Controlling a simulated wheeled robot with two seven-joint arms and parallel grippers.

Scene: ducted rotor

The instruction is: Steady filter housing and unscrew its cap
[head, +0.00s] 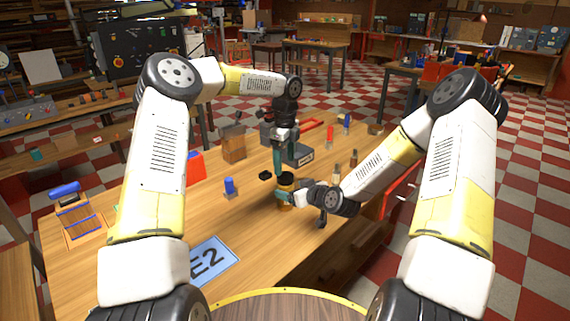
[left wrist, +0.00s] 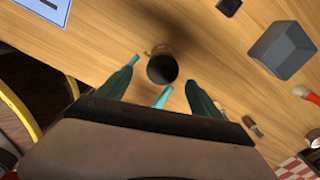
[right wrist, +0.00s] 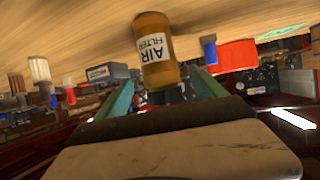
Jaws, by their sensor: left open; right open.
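The filter housing is an amber cylinder with a white "AIR FILTER" label; it shows clearly in the right wrist view (right wrist: 156,52) and stands on the wooden table. Its round black cap (left wrist: 162,69) shows from above in the left wrist view. My left gripper (head: 279,162) is open, pointing down above the cap, its teal fingers on either side of the cap in the left wrist view. My right gripper (head: 285,196) is open and low at the housing, its fingers on either side in the right wrist view. Whether any finger touches is unclear. My right gripper partly hides the housing in the head view.
A blue cylinder (head: 230,186) and a small black part (head: 265,175) stand left of the housing. A grey block (head: 298,154) is behind it. A wooden rack (head: 77,216) stands at the left.

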